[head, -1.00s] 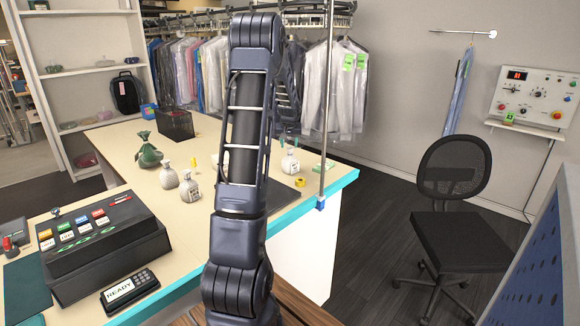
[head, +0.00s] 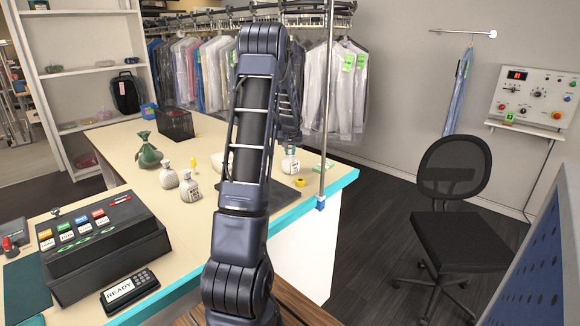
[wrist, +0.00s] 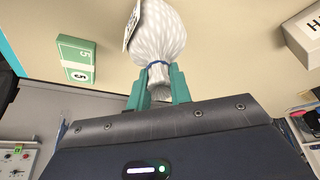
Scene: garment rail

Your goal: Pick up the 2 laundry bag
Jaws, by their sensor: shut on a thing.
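A pale laundry bag (wrist: 162,38) with a blue tie and a white tag (wrist: 132,25) shows in the wrist view; the tag is edge-on and its number cannot be read. My gripper (wrist: 160,78), with teal fingers, is shut on the bag's gathered neck. In the head view this appears to be the tagged bag (head: 290,161) on the counter, just right of my arm. Two other whitish bags, a left one (head: 168,175) and a tagged one (head: 190,187), stand left of my arm.
A green bag (head: 148,152) and a black wire basket (head: 175,124) stand on the counter (head: 120,143). A metal post (head: 325,110) rises at the counter's right edge. A yellow tape roll (head: 299,182) and a green block (wrist: 76,60) are near the held bag.

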